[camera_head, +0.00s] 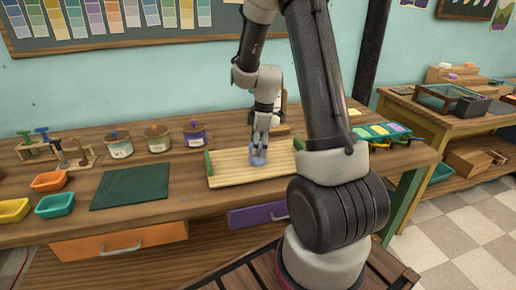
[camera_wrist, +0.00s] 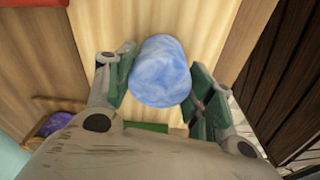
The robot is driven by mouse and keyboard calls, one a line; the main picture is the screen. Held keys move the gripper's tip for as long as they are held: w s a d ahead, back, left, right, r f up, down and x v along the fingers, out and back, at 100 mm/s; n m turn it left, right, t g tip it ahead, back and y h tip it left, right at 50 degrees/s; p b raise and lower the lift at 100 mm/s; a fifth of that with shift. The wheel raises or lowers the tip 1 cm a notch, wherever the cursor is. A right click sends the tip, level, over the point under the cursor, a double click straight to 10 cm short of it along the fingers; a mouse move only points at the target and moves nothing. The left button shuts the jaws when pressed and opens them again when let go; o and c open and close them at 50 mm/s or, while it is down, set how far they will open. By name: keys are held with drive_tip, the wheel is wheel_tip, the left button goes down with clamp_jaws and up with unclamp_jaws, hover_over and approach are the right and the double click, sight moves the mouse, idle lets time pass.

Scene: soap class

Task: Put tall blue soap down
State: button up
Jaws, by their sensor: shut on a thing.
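The tall blue soap (camera_wrist: 160,75) is a mottled blue and white cylinder between the two finger pads of my gripper (camera_wrist: 160,88) in the wrist view. My gripper is shut on it. In the head view my gripper (camera_head: 262,142) points down over a pale slatted wooden board (camera_head: 228,172) with green ends, and the blue soap (camera_head: 259,160) shows just below the fingertips. The soap is at or just above the board; I cannot tell whether it touches.
A dark green mat (camera_head: 130,186) lies left of the board. Several lidded jars (camera_head: 158,138) stand behind it. Orange, teal and yellow trays (camera_head: 50,181) are at the far left. The slatted board's left part is clear.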

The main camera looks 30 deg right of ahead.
drive_tip(key=shift+f, duration=0.3)
drive_tip(key=o, duration=1.1)
drive_tip(key=shift+f, duration=0.1)
drive_tip(key=shift+o, duration=0.2)
wheel_tip(320, 180, up, 12)
drive_tip(key=d, duration=0.1)
drive_tip(key=s+a+r+m+t, duration=0.1)
drive_tip(key=s+a+r+m, duration=0.1)
drive_tip(key=s, duration=0.5)
drive_tip(key=s+a+r+m+t, duration=0.1)
drive_tip(key=s+a+r+m, duration=0.1)
drive_tip(key=s+r+m, duration=0.3)
drive_tip(key=s+a+r+m+t+h, duration=0.1)
drive_tip(key=s+r+m, duration=0.3)
drive_tip(key=s, duration=0.7)
drive_tip(key=shift+a+r+m+t, duration=0.3)
drive_tip(key=shift+a+m, duration=0.25)
drive_tip(key=shift+m, duration=0.25)
drive_tip(key=shift+s, duration=0.1)
